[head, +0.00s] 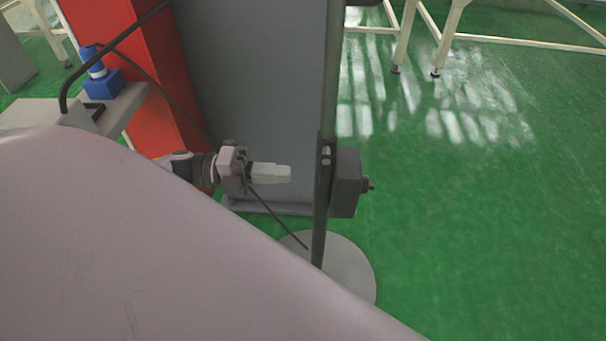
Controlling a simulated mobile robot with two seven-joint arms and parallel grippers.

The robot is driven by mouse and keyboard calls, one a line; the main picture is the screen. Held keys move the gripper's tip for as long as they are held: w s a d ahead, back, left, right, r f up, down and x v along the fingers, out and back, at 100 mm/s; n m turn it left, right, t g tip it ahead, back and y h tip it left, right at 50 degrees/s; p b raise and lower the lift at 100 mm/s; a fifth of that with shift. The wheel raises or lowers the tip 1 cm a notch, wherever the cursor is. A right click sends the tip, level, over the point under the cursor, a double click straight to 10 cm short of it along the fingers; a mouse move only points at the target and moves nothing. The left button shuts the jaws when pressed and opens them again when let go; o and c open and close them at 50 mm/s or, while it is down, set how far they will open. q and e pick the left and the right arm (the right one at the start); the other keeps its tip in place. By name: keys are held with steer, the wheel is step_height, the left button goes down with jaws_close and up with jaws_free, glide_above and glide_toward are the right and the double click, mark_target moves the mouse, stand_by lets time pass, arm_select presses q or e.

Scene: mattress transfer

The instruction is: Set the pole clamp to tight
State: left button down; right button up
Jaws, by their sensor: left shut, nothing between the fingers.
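The pole clamp (346,182) is a dark grey block on an upright dark pole (321,225), with a small knob (369,185) on its right side. The pole stands on a round grey base (352,268) on the floor. My left gripper (288,173) is shut and empty, with pale fingers pointing right towards the pole. A small gap shows between its fingertips and the pole. The clamp's setting cannot be read from here. My right gripper is not in view.
A large pale surface (130,240) fills the lower left in front. Behind the gripper stand a grey panel (255,80) and a red column (125,60). A blue object (102,84) sits on a grey ledge at the left. Green floor (480,220) is clear to the right.

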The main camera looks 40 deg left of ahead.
mark_target(325, 171)
arm_select(q)
steer(key=shift+x, duration=2.7)
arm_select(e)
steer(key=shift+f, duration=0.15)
arm_select(q)
steer(key=shift+f, duration=0.1)
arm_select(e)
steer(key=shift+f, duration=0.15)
